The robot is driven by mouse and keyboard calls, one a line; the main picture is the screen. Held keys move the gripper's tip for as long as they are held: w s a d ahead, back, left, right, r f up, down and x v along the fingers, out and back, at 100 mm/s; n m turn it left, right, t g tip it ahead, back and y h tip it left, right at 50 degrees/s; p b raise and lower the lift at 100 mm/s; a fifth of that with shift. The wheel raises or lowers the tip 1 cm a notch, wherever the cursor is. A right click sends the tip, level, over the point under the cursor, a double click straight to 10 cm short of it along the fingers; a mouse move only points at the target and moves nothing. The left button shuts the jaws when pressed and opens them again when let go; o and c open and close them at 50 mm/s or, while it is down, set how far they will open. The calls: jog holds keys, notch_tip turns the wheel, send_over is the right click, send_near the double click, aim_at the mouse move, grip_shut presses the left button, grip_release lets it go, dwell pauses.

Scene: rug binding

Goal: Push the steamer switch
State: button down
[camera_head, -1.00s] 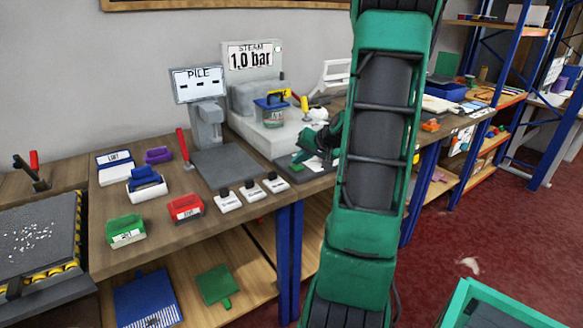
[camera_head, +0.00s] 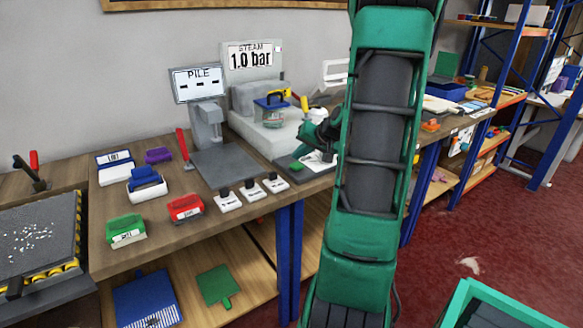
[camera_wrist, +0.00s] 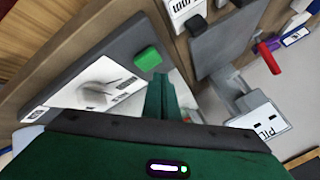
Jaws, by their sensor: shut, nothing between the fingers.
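The steamer (camera_head: 270,130) is a white machine at the back of the bench, under a sign reading STEAM 1.0 bar (camera_head: 250,56). In front of it lies a grey plate with a raised green button (camera_head: 296,166), which also shows in the wrist view (camera_wrist: 148,58). A white label with a picture (camera_wrist: 100,85) lies beside the button. I cannot tell for sure that this button is the steamer switch. My gripper (camera_wrist: 164,80) is shut and empty, its tips close to the button in the picture. Contact cannot be told. In the head view my arm hides part of this area.
A grey scale plate (camera_head: 225,165) with a PILE display (camera_head: 198,84) stands to the left. Several small labelled blocks (camera_head: 252,193) line the bench's front edge. A red bin (camera_head: 186,208) and a green bin (camera_head: 126,230) sit further left.

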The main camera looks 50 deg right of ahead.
aim_at(298, 167)
notch_tip(298, 167, up, 6)
jog(key=shift+f, duration=0.1)
dwell(0.5)
dwell(0.4)
jog(key=s+a+f+n+g, duration=0.1)
jog(key=s+a+g, duration=0.1)
jog(key=s+a, duration=0.35)
jog(key=s+a+f+n+g, duration=0.1)
jog(key=s+a+n+g, duration=0.1)
jog(key=a, duration=0.6)
jog(key=s+a+g, duration=0.2)
jog(key=s+a, duration=0.4)
jog(key=s, duration=0.3)
jog(key=s+a+f+n+g+y, duration=0.1)
jog(key=s+a+g, duration=0.2)
jog(key=s+a, duration=0.3)
jog(key=s, duration=0.3)
jog(key=shift+s+f, duration=0.3)
